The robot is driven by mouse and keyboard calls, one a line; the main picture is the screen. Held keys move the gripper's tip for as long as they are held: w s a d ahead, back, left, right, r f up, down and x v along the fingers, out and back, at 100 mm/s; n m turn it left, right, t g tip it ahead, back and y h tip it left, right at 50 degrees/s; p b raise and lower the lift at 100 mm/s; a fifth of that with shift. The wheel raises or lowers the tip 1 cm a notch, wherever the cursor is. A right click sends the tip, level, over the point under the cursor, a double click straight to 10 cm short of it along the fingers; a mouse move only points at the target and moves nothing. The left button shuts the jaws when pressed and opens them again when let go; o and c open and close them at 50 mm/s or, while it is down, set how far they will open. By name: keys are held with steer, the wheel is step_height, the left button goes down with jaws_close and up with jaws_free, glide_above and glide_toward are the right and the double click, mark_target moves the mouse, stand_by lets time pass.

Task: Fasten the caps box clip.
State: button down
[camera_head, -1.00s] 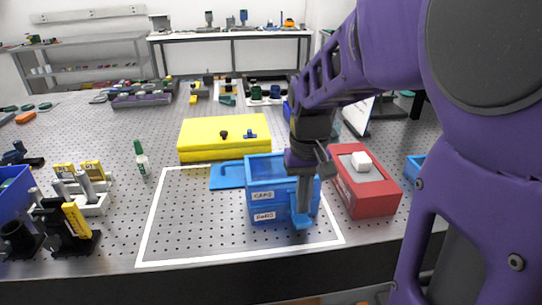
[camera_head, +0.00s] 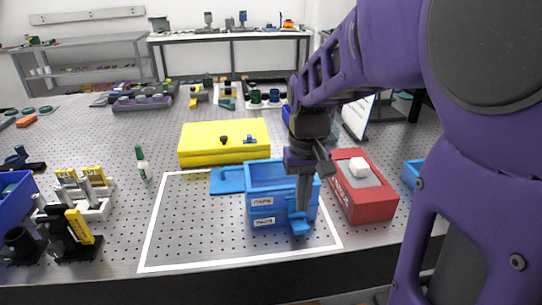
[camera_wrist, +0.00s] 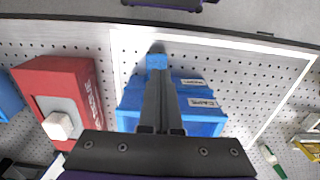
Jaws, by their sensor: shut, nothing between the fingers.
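The caps box (camera_head: 282,222) is blue, with white labels on its front, and stands upright inside the white outline. It also shows in the wrist view (camera_wrist: 207,113). Its blue clip (camera_head: 299,229) is a tab at the front right, and in the wrist view the clip (camera_wrist: 157,61) juts out past the front wall. My gripper (camera_head: 302,208) points down at that front side, with its fingers shut and empty. In the wrist view the fingertips (camera_wrist: 157,74) are right by the clip. I cannot tell whether they touch it. The fingers hide part of the box.
A red box (camera_head: 368,206) with a white block stands close at the right. A blue flat piece (camera_head: 228,181) and a yellow case (camera_head: 225,155) lie behind. The outlined area left of the caps box (camera_head: 195,220) is clear. The bench front edge is near.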

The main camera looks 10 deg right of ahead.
steer(key=shift+r+p, duration=1.85)
steer(key=shift+r, duration=0.8)
